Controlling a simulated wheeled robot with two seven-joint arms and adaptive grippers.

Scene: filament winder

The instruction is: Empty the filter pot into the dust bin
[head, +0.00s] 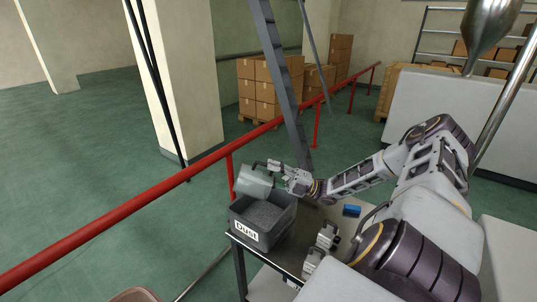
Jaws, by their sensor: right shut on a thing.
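The filter pot (253,182) is a grey-green cup-like vessel. It is tilted over the back part of the dust bin (243,231), partly in front of the far rim. My right gripper (277,169) is shut on the pot at its right side, near a dark handle. The bin is a dark grey open box with a white "Dust" label, and grey material shows inside it. I cannot tell whether anything is left in the pot.
The bin stands on a small dark-edged table (285,262). A red rail (150,205) runs close behind. Stacked cartons (262,85) stand farther back. Green floor at left is clear.

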